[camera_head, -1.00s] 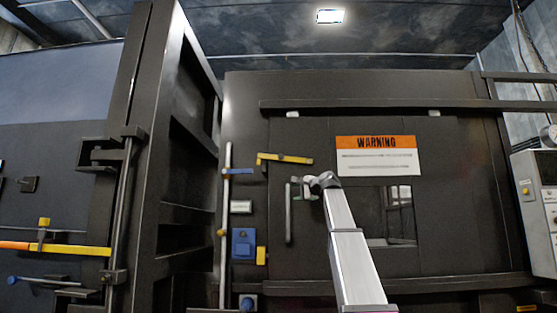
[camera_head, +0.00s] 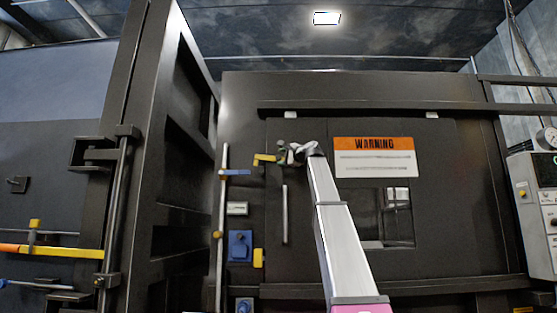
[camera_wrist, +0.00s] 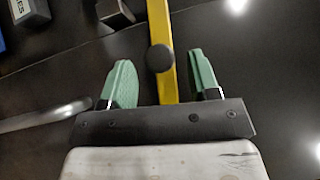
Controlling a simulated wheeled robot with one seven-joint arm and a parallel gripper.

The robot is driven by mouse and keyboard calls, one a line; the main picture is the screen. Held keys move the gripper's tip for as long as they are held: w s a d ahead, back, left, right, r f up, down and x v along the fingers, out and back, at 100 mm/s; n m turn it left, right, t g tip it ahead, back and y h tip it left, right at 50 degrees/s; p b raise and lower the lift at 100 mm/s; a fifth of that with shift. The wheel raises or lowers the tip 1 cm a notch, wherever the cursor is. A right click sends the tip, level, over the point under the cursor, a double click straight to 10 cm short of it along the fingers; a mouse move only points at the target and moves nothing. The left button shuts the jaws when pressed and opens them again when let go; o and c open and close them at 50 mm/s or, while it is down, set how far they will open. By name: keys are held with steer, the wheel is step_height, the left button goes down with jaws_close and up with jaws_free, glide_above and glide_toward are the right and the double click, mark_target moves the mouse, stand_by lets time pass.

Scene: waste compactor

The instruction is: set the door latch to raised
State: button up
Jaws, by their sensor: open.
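The door latch is a yellow bar (camera_head: 263,159) at the upper left of the dark door. In the head view only its left end shows clearly, lying about level, and my gripper hides the rest. In the wrist view the yellow bar (camera_wrist: 169,25) runs down between my two green fingertips, with a round dark knob (camera_wrist: 160,58) on it. My gripper (camera_wrist: 163,75) is open, with one finger on each side of the bar and a gap visible on both sides. In the head view my gripper (camera_head: 284,151) is at the latch.
A grey vertical door handle (camera_head: 285,213) is just below my gripper; a grey bar (camera_wrist: 45,118) also shows at left in the wrist view. A blue box (camera_head: 240,245) and vertical rod (camera_head: 221,225) stand left. A warning sign (camera_head: 375,157) and window are right.

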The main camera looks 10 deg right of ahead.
mark_target(280, 158)
steer(key=shift+x, duration=1.55)
